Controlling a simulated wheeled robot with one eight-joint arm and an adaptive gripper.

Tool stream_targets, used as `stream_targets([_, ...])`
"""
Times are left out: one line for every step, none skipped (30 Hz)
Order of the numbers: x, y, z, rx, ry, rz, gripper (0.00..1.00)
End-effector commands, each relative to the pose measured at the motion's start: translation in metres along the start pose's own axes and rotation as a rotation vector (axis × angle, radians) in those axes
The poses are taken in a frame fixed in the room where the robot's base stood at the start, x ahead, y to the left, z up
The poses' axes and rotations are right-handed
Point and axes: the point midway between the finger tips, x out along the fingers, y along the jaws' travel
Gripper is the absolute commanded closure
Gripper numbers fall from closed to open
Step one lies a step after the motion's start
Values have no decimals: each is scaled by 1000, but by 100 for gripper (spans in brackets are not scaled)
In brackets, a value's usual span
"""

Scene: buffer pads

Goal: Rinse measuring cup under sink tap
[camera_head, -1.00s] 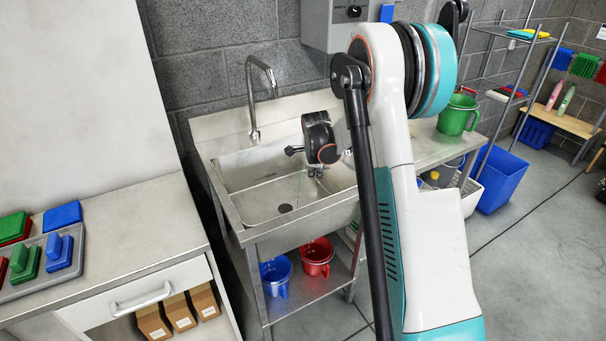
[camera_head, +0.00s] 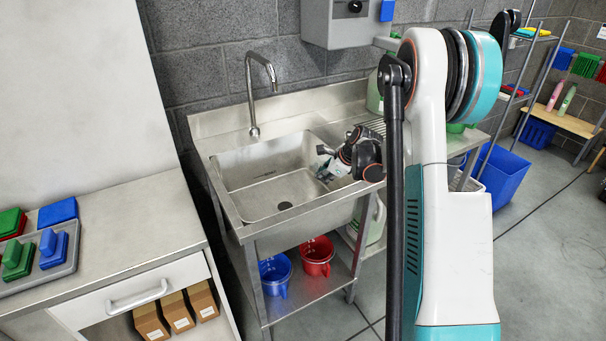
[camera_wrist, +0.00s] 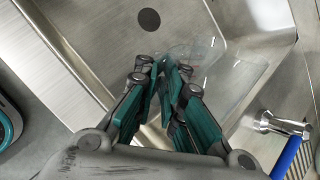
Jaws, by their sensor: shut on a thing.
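The measuring cup (camera_wrist: 238,78) looks clear and see-through in the wrist view, with its outline faint against the steel. My gripper (camera_wrist: 168,72) is shut on it, with the teal fingers close together. In the head view my gripper (camera_head: 326,165) is over the right side of the sink basin (camera_head: 250,200), right of the drain. The cup is too faint there to make out its shape or tilt. The tap (camera_head: 262,75) rises at the back left of the sink, apart from my gripper. No water stream is visible.
A blue bucket (camera_head: 275,272) and a red bucket (camera_head: 317,256) stand on the shelf under the sink. A counter (camera_head: 130,225) with coloured brushes is at the left. A grey wall box (camera_head: 340,22) hangs behind. My arm hides part of the right side. The basin's left half is clear.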

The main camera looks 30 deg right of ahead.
Motion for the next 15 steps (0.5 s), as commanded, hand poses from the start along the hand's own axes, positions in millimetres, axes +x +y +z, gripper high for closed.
stream_targets([6, 1, -6, 15, -29, 1, 100])
stream_targets([6, 2, -7, 23, -49, 3, 100])
stream_targets([8, 2, -8, 31, -75, 4, 100])
stream_targets([9, 3, -8, 39, -95, 7, 100])
stream_targets([10, 3, -9, 47, -114, 8, 100])
stream_targets([11, 4, -10, 57, -140, 10, 100])
stream_targets([12, 4, -10, 62, -159, 13, 100])
stream_targets([14, 5, -10, 69, -177, 14, 100])
stream_targets([15, 5, -11, 78, -202, 15, 100])
stream_targets([15, 5, -12, 86, -220, 16, 100])
stream_targets([16, 5, -13, 92, -238, 17, 100])
stream_targets([17, 6, -14, 100, -261, 19, 100])
stream_targets([18, 6, -15, 106, -280, 21, 100])
stream_targets([18, 6, -16, 114, -301, 23, 100])
stream_targets([19, 6, -18, 125, -329, 24, 100])
